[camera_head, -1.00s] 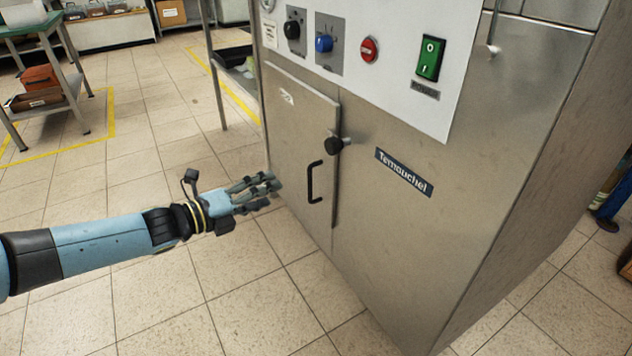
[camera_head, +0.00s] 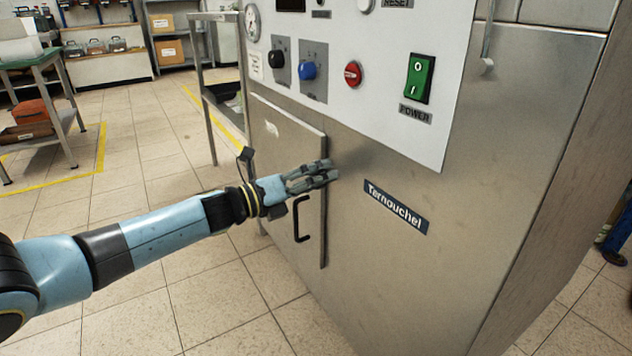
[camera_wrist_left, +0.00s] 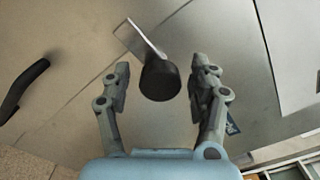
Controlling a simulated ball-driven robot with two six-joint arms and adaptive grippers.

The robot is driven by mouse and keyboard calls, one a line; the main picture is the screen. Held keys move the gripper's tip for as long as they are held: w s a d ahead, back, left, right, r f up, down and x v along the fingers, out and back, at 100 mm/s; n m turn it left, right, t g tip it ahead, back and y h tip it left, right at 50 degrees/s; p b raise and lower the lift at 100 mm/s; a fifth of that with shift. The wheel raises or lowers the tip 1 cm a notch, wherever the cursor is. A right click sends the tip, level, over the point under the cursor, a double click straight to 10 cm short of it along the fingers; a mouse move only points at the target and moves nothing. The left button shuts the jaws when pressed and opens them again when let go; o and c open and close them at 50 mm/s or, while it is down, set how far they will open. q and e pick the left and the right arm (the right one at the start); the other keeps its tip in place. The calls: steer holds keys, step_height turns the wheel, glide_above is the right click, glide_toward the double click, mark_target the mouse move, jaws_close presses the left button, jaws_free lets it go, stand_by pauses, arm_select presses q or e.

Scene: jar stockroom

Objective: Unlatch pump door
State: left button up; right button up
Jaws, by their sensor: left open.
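The pump door (camera_head: 285,150) is a steel panel low on the left of the machine's front, and it looks closed. Its black bar handle (camera_head: 302,220) is below my left gripper (camera_head: 331,171). In the left wrist view the door latch shows as a black knob (camera_wrist_left: 160,80) with a metal arm reaching up and left. My left gripper (camera_wrist_left: 158,85) is open, with one finger on each side of the knob. I cannot tell whether the fingers touch it. In the head view the gripper hides the latch. The handle also shows at the left of the wrist view (camera_wrist_left: 22,90). My right gripper is not in view.
The machine's control panel (camera_head: 440,30) is above the door, with a black knob (camera_head: 277,60), a blue knob (camera_head: 308,70), a red button (camera_head: 353,74) and a green power switch (camera_head: 419,78). A metal rack (camera_head: 209,100) stands left of the machine. The tiled floor (camera_head: 220,285) in front is clear.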

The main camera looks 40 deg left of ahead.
arm_select(q)
steer(key=c, duration=1.2)
steer(key=shift+o, duration=0.2)
